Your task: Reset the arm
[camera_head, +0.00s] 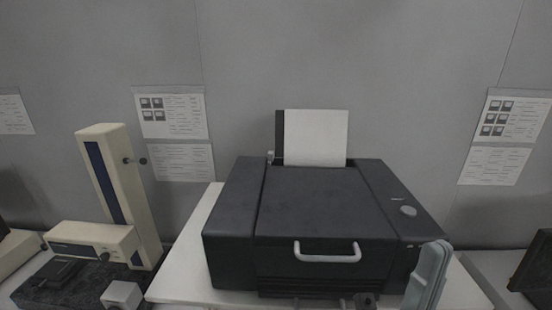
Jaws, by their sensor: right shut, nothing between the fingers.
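A black printer (325,205) with a white sheet of paper (316,138) upright at its back stands on a white table (180,270). It has a light handle (327,253) on its front and a round button (408,211) on its right top. Part of my right arm, a pale grey-blue link, shows at the lower right, in front of the printer's right corner. My right gripper (364,300) is a small dark shape at the bottom edge, mostly cut off. It is shut and empty, below the handle and apart from it. My left gripper is not in view.
A cream measuring device with a tall slanted column (118,190) stands on a dark base at the left. A dark object (534,270) is at the right edge. Printed sheets (170,112) hang on the grey wall behind.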

